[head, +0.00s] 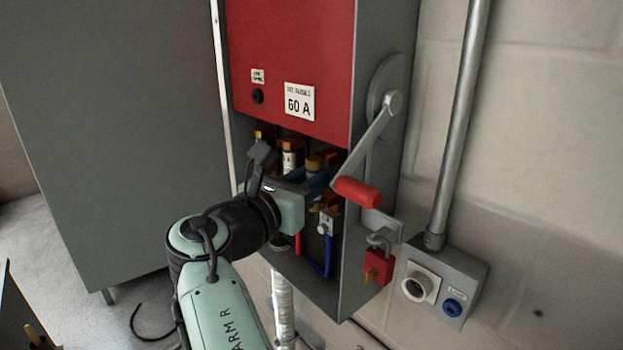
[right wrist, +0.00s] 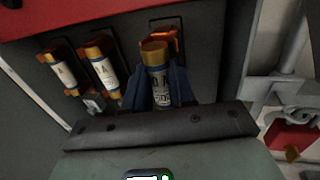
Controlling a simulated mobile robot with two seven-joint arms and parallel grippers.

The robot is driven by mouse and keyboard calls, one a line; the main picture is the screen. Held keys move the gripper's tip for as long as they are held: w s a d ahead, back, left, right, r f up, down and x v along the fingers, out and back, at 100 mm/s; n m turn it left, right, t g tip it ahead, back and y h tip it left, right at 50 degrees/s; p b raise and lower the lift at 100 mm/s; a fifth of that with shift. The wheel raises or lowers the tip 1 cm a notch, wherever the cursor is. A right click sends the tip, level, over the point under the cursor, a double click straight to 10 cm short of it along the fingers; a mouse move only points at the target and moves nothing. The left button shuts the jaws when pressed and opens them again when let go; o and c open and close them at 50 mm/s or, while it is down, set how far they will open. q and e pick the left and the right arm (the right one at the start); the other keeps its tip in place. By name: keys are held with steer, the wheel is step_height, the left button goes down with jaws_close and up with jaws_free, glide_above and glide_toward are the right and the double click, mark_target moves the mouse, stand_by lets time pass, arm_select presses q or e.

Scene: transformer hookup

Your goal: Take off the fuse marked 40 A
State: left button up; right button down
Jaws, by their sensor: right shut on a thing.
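The open lower part of a grey switch box shows a row of fuses. My right gripper (head: 308,186) is shut on the rightmost fuse (right wrist: 159,82), with its blue fingers on both sides of it. This fuse has a gold cap and a pale label, only partly readable; I cannot make out its full rating. Its cap (head: 314,161) also shows in the head view. The cap stands in front of an orange clip (right wrist: 164,37); I cannot tell whether they touch. The middle fuse (right wrist: 103,71) and the left fuse (right wrist: 59,74) sit to the left. My left gripper is not in view.
A red cover (head: 295,65) marked 60 A is above the opening. A lever with a red handle (head: 357,192) points down at the box's right side, close to my gripper. A red padlock (head: 378,266) hangs below it. Red and blue wires (head: 328,257) run beneath.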

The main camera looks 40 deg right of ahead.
steer(key=shift+a, duration=0.75)
steer(key=shift+s+a+p, duration=0.15)
steer(key=shift+a+p, duration=0.1)
steer(key=shift+a, duration=1)
steer(key=shift+s+a+p, duration=0.1)
steer(key=shift+a+p, duration=0.1)
steer(key=shift+a, duration=1)
